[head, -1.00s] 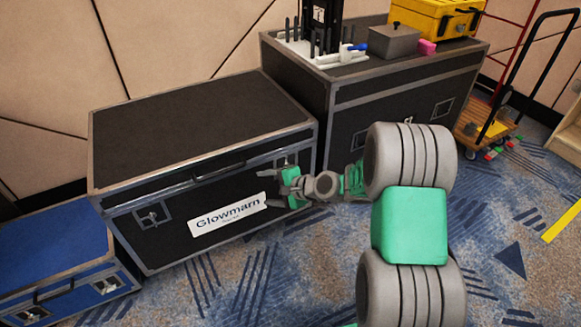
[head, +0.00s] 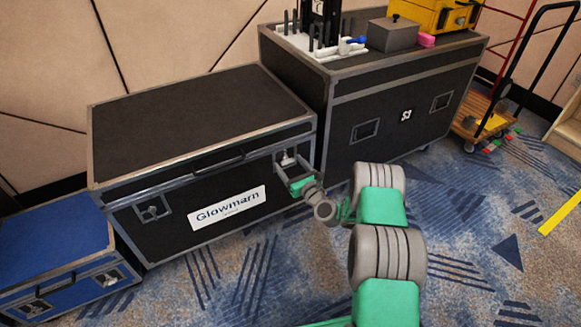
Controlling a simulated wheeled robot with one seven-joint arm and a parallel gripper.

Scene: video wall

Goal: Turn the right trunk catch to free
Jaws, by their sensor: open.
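The black trunk (head: 200,115) with grey metal edges and a white "Glowmarn" label (head: 228,207) stands at the left centre with its lid down. Its right catch (head: 287,159) sits at the right end of the front face, just under the lid edge; its exact turn is too small to tell. The left catch (head: 151,210) is on the same face, left of the label. My gripper (head: 283,173) is open at the right catch, its two fingers reaching toward it from the front, partly covering the catch plate. I cannot tell whether the fingers touch the catch.
A taller black case (head: 390,110) stands close at the right, bearing a grey box (head: 391,35), a yellow case (head: 432,14) and tools. A blue trunk (head: 50,240) is at the left. A wooden-decked cart (head: 478,118) stands far right. The carpet in front is open.

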